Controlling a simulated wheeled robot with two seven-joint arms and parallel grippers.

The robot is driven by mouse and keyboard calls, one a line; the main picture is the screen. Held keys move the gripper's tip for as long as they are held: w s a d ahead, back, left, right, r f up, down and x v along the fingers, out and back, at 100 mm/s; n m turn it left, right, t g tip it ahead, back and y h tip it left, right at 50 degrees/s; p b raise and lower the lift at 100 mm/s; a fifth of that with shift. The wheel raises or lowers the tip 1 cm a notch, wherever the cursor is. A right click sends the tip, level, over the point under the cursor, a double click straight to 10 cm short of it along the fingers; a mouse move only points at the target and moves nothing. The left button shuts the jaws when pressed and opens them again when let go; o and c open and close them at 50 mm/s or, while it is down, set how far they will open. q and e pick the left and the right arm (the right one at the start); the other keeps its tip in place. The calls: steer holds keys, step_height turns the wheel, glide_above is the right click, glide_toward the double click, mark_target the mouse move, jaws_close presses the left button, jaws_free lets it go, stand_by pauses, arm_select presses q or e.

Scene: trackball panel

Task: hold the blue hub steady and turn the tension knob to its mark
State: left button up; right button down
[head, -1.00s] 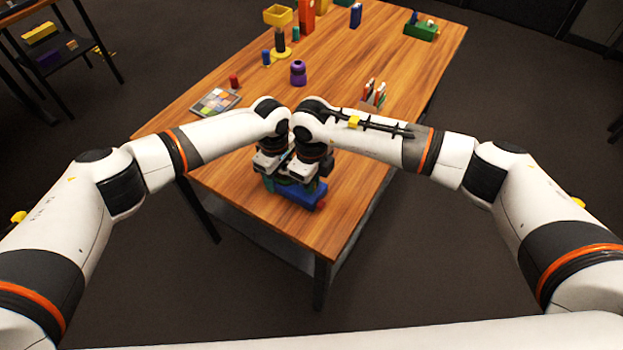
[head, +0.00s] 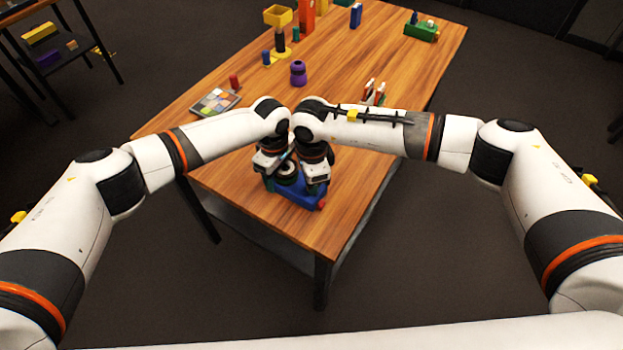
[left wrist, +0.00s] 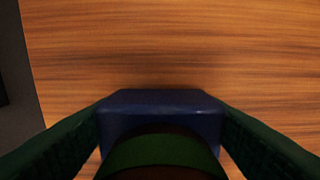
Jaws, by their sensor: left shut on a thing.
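The blue hub (head: 301,194) sits near the front corner of the wooden table, partly hidden under my two wrists. A small red piece (head: 321,204) shows at its right end. A dark round part with a pale ring (head: 287,169) shows between the wrists; I cannot tell if it is the tension knob. My left gripper (head: 268,180) is at the hub's left side. In the left wrist view its two fingers are on either side of the blue hub (left wrist: 160,101), shut on it, with a green band below. My right gripper (head: 315,186) is over the hub's right part; its fingertips are hidden.
A purple knobbed piece (head: 298,74), a palette of coloured squares (head: 215,102) and a red cylinder (head: 234,82) stand farther back on the table (head: 345,195). A holder with red and white pieces (head: 374,95) is behind my right forearm. The front right tabletop is clear.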

steer(key=shift+n, duration=0.5)
steer(key=c, duration=1.3)
jaws_free()
steer(key=shift+r, duration=0.1)
step_height(320, 180, up, 12)
